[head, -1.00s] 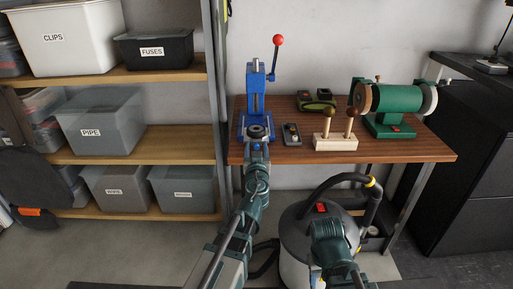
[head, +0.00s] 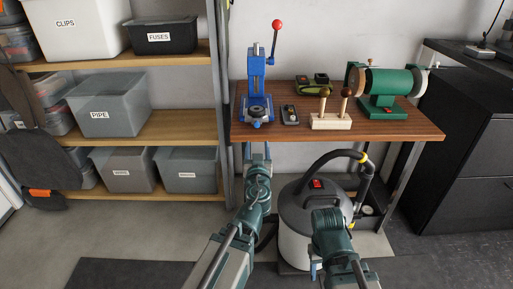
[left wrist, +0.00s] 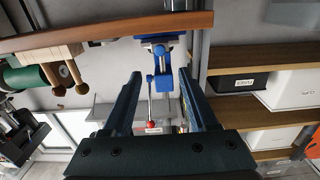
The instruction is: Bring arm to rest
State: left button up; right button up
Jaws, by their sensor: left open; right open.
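My left gripper (head: 257,152) reaches forward just below the front edge of the workbench (head: 390,131). In the left wrist view its two fingers (left wrist: 165,100) are apart, with nothing held between them. That view is upside down. The blue press (head: 257,95) with its red-knobbed lever stands on the bench beyond the gripper. It also shows between the fingers in the wrist view (left wrist: 161,80), farther off and not gripped. My right arm (head: 330,235) is folded low in front of the vacuum; its fingers are not clearly visible.
On the bench are a small dark device (head: 290,115), a wooden block with handles (head: 331,122) and a green grinder (head: 385,85). A vacuum (head: 297,215) stands below. Shelves with bins (head: 108,108) are left, a black cabinet (head: 468,150) right.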

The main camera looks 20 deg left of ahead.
pick_arm(q)
jog(key=shift+f, duration=0.1)
jog(key=s+d+f+m+g, duration=0.1)
jog(key=s+f+g, duration=0.4)
jog(key=f, duration=0.3)
jog(key=s+d+f+g, duration=0.2)
jog(key=s+f+g, duration=0.4)
jog(key=f, duration=0.2)
jog(key=s+d+f+m+g+h, duration=0.2)
jog(key=s+d+f+m+g, duration=0.1)
jog(key=s+d, duration=0.3)
jog(key=s+d+f+m+g+h, duration=0.25)
jog(key=s+d+g, duration=0.2)
jog(key=s, duration=0.25)
notch_tip(320, 180, up, 36)
jog(key=p, duration=3.6)
jog(key=shift+w+r+t+y, duration=0.15)
jog(key=shift+t+y, duration=0.2)
jog(key=shift+t, duration=0.1)
jog(key=shift+m, duration=0.25)
